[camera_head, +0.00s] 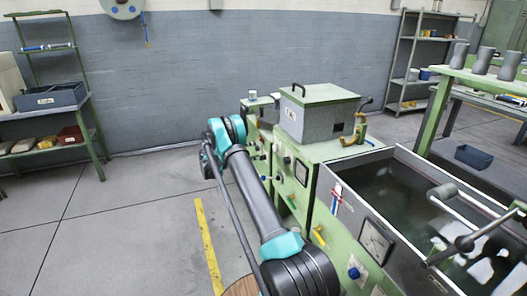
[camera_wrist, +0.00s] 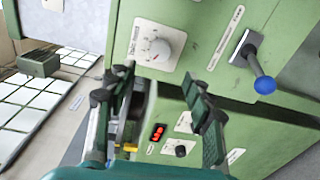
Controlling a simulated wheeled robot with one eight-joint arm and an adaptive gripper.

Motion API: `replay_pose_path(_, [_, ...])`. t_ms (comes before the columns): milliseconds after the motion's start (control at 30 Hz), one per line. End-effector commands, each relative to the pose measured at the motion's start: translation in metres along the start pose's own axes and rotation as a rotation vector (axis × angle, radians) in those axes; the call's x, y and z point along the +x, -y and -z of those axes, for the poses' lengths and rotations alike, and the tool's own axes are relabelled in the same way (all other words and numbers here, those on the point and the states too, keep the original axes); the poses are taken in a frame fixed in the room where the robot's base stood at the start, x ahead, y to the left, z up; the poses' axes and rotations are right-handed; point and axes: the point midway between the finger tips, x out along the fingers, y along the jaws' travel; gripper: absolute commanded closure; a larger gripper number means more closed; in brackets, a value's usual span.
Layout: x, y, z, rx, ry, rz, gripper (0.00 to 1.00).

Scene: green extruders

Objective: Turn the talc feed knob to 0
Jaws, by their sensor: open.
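In the wrist view a round pale knob (camera_wrist: 153,48) sits on a white scale plate (camera_wrist: 158,36) with small red marks, on the green machine panel. Its lettering is too small to read, so I cannot confirm that it is the talc feed knob or tell its setting. My gripper (camera_wrist: 158,82) is open, its two dark fingers spread below the knob in the picture, with nothing between them. The knob appears untouched. In the head view my arm reaches toward the green machine (camera_head: 322,152); my gripper and this knob cannot be made out there.
A blue-ball lever (camera_wrist: 262,82) juts out right of the knob. In the head view an open water trough (camera_head: 400,190) stands at the right, and clear floor lies at the left.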

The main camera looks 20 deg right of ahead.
Motion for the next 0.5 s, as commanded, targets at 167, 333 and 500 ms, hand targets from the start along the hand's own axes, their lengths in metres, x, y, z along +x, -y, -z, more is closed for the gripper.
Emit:
replay_pose_path(167, [-0.021, 0.0, 0.0, 0.0, -0.001, 0.0, 0.48])
replay_pose_path(333, [-0.026, 0.0, 0.0, 0.0, 0.001, 0.0, 0.48])
replay_pose_path(500, [-0.026, 0.0, 0.0, 0.0, 0.001, 0.0, 0.48])
